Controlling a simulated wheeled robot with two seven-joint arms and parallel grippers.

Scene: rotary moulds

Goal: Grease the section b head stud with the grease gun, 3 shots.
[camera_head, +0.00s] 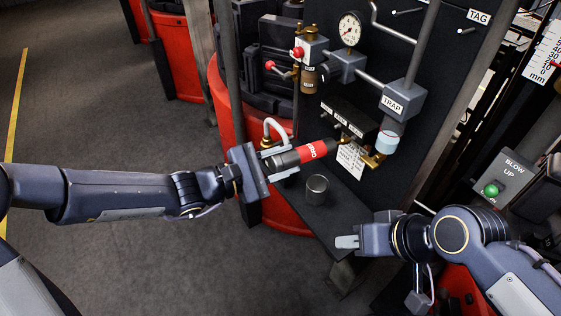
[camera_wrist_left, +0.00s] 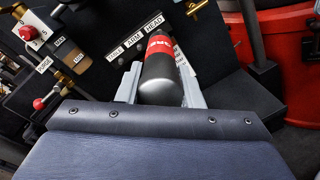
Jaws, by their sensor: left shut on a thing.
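My left gripper (camera_head: 283,162) is shut on the grease gun (camera_head: 303,154), a dark cylinder with a red lettered band. It also shows between the fingers in the left wrist view (camera_wrist_left: 163,80). Its front end points right, towards the black stud block (camera_head: 349,119) on the dark panel. In the left wrist view the block (camera_wrist_left: 137,42) has several small labels, with HEAD nearest the gun. The gun hides the area under HEAD, so I cannot tell whether its tip touches a stud. My right gripper (camera_head: 347,242) hangs apart at the lower right, its fingers seen edge-on.
A grey metal cup (camera_head: 317,188) stands on the dark shelf (camera_head: 345,205) below the gun. A box labelled TRAP (camera_head: 402,101), pipes and a pressure gauge (camera_head: 350,29) are on the panel. An upright post (camera_head: 229,80) stands left. A BLOW UP button box (camera_head: 500,178) is at right.

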